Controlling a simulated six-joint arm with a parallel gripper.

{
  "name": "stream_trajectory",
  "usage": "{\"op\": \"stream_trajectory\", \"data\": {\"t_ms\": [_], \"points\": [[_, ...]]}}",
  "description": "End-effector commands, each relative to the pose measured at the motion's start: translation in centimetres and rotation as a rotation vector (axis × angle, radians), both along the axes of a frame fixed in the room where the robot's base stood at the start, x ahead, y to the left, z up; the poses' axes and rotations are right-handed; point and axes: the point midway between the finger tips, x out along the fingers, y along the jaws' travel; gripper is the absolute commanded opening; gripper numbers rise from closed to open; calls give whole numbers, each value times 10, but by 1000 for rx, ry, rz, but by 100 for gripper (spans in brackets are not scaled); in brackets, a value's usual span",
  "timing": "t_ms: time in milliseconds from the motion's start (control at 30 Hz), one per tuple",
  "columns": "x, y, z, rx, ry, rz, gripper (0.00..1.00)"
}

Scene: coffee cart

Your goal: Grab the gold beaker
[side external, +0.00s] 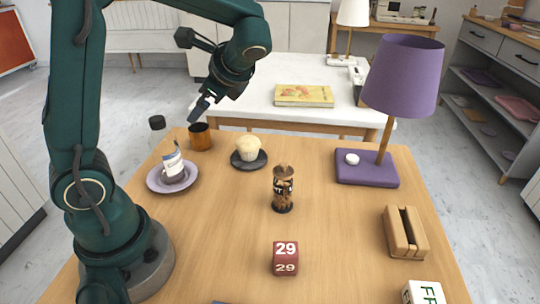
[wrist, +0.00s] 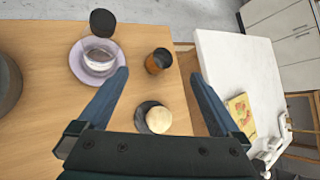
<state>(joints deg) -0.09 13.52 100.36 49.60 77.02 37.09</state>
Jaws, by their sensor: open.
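The gold beaker (side external: 201,137) stands upright near the far left edge of the wooden table, a copper-gold cup with a dark inside. In the wrist view the gold beaker (wrist: 158,61) lies ahead, between the lines of my two fingers and apart from both. My gripper (side external: 203,105) hangs above the beaker in the side view. In the wrist view my gripper (wrist: 159,75) is open, fingers wide apart, with nothing between the pads.
A bottle (side external: 170,158) on a lilac saucer (side external: 152,183) stands left of the beaker. A muffin (side external: 248,149) on a dark plate (side external: 236,162) is to its right.

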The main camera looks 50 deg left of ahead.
Motion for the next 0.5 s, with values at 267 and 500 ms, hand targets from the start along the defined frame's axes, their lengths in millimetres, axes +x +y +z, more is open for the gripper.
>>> {"op": "stream_trajectory", "data": {"t_ms": [267, 500], "points": [[35, 35, -41, 206, 320, -94, 100], [42, 44, -86, 259, 475, -134, 100]]}}
